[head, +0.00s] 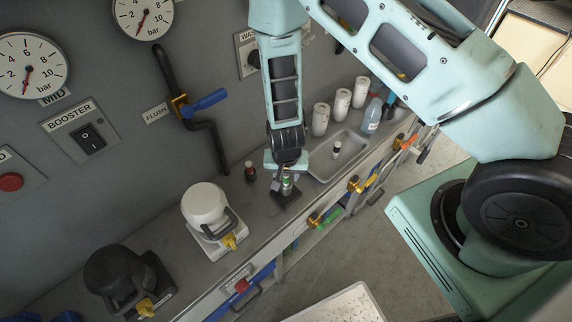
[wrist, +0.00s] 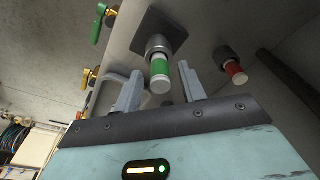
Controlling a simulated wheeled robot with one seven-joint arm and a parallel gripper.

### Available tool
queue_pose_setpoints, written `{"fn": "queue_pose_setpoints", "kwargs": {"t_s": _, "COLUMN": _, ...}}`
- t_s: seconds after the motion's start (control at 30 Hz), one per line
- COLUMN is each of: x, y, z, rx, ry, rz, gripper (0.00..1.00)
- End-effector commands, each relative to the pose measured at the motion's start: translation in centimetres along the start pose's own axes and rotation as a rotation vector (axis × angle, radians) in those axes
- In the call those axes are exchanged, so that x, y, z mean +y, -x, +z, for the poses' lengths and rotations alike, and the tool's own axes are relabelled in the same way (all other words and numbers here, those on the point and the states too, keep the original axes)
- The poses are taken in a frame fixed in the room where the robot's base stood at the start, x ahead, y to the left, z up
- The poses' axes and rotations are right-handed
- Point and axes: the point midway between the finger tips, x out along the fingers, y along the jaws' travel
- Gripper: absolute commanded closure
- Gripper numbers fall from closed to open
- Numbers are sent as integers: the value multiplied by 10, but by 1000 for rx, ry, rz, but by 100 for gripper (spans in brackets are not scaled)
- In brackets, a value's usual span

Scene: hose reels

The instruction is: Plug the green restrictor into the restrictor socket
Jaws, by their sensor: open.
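The green restrictor (wrist: 160,68) has a green band and a pale end cap. In the wrist view it stands in line with a metal collar (wrist: 158,45) on a dark square plate (wrist: 165,28), which looks like the restrictor socket; how deep it sits I cannot tell. My gripper (wrist: 160,85) is open, with one finger on each side of the green restrictor and visible gaps. In the head view my gripper (head: 286,176) is low over the dark plate (head: 287,199) on the shelf, and the green restrictor (head: 286,182) shows small beneath it.
A red restrictor (head: 250,172) stands close by on the left; it also shows in the wrist view (wrist: 235,71). A grey tray (head: 322,172) holding a small white-topped piece (head: 337,148) lies to the right. A white-capped unit (head: 205,205) stands left. Valves line the front edge.

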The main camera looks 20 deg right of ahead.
Motion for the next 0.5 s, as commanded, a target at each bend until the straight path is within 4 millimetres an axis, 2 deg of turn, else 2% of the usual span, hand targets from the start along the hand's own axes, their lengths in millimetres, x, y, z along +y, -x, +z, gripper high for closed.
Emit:
{"fn": "queue_pose_setpoints", "kwargs": {"t_s": 0.17, "x": -2, "y": 21, "z": 0, "rx": 3, "ry": 2, "rz": -4, "gripper": 59}}
{"fn": "queue_pose_setpoints", "kwargs": {"t_s": 0.5, "x": -2, "y": 81, "z": 0, "rx": 5, "ry": 3, "rz": -4, "gripper": 59}}
